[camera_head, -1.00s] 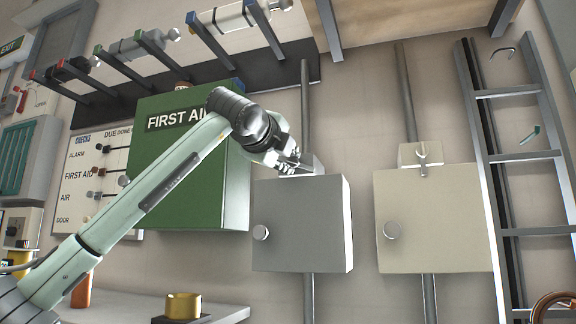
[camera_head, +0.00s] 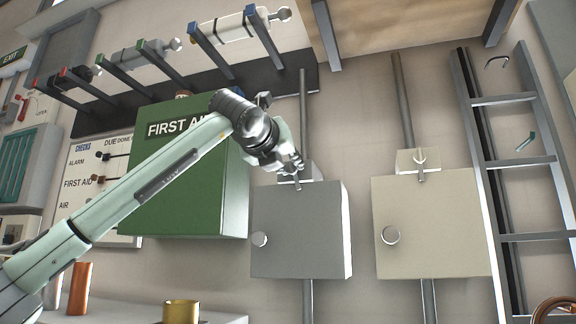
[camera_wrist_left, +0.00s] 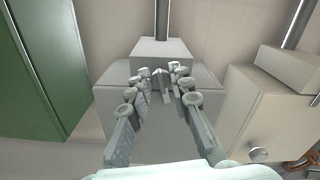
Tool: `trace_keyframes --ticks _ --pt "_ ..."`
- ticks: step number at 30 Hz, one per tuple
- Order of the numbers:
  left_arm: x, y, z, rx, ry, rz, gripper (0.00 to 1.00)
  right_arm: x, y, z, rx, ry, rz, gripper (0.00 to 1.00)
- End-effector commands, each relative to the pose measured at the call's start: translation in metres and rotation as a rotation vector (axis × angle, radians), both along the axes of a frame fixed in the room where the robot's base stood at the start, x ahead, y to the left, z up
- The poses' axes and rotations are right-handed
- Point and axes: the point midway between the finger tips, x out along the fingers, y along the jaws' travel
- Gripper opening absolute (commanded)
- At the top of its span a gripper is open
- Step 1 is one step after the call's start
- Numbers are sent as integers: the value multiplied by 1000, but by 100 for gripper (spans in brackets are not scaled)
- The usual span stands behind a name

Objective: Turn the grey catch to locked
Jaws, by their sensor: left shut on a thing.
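The grey box (camera_head: 300,230) hangs on the wall, with a smaller grey block (camera_head: 312,170) on its top. The grey catch (camera_head: 297,183) sits at the front of this block and now points down over the box's upper edge. My left gripper (camera_head: 292,168) is shut on the catch and hides part of it. In the left wrist view the catch (camera_wrist_left: 163,86) stands between the fingertips, in front of the grey box. My right gripper is in no view.
A green first aid cabinet (camera_head: 190,185) is close on the left, beside my left arm. A beige box (camera_head: 435,225) with its own catch (camera_head: 420,165) is on the right, near a ladder (camera_head: 512,170). Pegs with cylinders (camera_head: 240,27) are above.

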Motion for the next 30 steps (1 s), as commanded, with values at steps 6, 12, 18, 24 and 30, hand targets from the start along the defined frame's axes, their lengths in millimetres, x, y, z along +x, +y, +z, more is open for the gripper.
trace_keyframes --ticks 6,12,18,24,30 --pt "0 -1 -2 140 -39 0 0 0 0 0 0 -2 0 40" --pt "0 -2 -3 216 -63 -2 0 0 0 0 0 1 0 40" --pt "0 -2 -3 252 -75 -2 0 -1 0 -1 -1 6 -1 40" --pt "0 -2 -3 260 -77 -2 0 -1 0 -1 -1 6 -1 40" --pt "0 -2 -3 259 -77 -2 0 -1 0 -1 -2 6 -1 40"
